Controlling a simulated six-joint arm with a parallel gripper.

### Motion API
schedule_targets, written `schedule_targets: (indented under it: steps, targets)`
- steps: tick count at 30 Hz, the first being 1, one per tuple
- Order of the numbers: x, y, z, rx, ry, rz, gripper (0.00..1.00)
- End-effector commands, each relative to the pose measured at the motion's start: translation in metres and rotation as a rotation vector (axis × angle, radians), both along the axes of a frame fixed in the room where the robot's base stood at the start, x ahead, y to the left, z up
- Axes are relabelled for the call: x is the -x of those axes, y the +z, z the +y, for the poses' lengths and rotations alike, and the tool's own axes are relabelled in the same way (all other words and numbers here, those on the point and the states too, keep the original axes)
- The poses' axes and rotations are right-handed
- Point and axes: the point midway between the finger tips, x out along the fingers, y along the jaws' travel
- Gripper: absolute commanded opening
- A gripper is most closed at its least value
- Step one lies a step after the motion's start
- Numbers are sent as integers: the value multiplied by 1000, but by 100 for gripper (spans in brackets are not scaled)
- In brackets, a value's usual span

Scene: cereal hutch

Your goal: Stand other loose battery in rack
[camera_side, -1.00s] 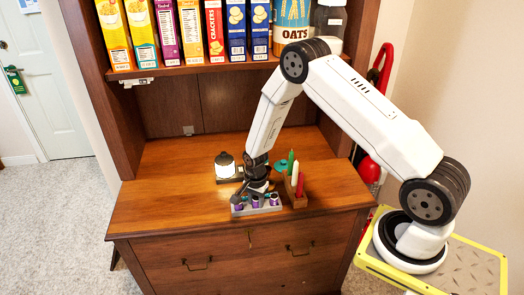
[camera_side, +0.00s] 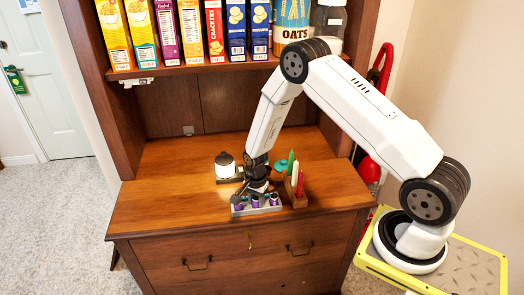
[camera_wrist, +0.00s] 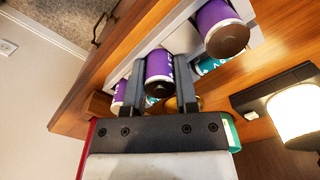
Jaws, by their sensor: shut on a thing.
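The grey rack (camera_side: 258,210) sits near the front edge of the wooden counter, with several purple batteries in it. My gripper (camera_side: 257,191) reaches down from above and behind the rack. In the wrist view my gripper (camera_wrist: 162,80) is shut on a purple battery (camera_wrist: 159,67), with one finger on each side of it. The held battery is at the rack, but I cannot tell whether it is fully seated. Another purple battery (camera_wrist: 218,24) stands in the rack to the right. A further purple battery (camera_wrist: 119,90) is partly hidden behind the left finger.
A wooden block (camera_side: 296,199) with green, white and red candle-like sticks stands just right of the rack. A lit lantern (camera_side: 225,166) stands behind and left. A teal object (camera_side: 281,166) lies behind. The counter's left side is clear. A shelf of cereal boxes (camera_side: 191,30) is above.

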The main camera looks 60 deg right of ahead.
Motion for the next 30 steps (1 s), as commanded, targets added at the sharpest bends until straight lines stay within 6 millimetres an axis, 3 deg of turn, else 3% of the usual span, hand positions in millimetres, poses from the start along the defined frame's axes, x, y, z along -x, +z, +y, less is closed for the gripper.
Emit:
schedule_targets:
  steps: [10,11,14,21,23,24,30]
  targets:
    - [0,1,0,0,0,-1,0]
    - [0,1,0,0,0,0,43]
    - [0,1,0,0,0,0,75]
    - [0,1,0,0,0,0,78]
    - [0,1,0,0,0,0,97]
    - [0,1,0,0,0,0,100]
    - [0,1,0,0,0,0,100]
